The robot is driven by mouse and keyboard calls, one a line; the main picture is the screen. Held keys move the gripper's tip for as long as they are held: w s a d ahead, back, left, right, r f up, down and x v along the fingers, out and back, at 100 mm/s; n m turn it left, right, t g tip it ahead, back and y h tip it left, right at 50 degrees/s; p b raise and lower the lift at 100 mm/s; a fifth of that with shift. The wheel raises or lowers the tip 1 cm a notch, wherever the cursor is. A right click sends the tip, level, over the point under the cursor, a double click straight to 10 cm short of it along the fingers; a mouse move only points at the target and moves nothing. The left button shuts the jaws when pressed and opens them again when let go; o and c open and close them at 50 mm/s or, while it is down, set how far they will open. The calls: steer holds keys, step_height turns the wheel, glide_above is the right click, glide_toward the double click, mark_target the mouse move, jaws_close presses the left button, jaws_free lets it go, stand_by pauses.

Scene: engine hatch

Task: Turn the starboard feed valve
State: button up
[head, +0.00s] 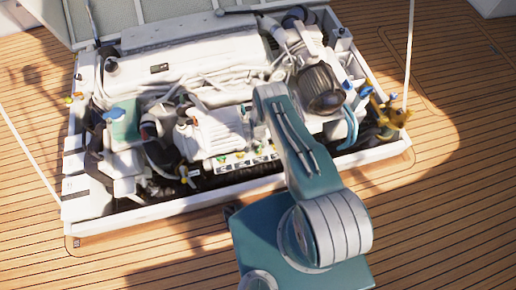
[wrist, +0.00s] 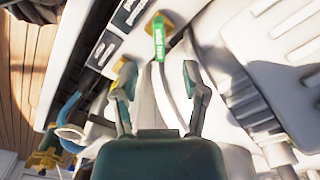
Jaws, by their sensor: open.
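In the wrist view, a valve with a bright green lever handle (wrist: 159,38) on a yellow-brass body stands beyond my fingertips. Two dark label plates (wrist: 130,12) are beside it on the white side wall; their text is too small to read, so I cannot confirm which valve it is. My gripper (wrist: 159,80) is open and empty, its two fingers spread below the green handle in the picture and apart from it. In the head view, my gripper is hidden behind my arm, over the right part of the engine hatch (head: 150,218).
The engine (head: 195,75) fills the hatch. A blue hose (head: 350,130) and brass fittings (head: 390,115) crowd its right front corner. The raised white rim borders open wooden deck (head: 455,100).

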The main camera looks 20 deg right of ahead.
mark_target(258, 149)
steer(key=shift+f, duration=3.1)
jaws_close()
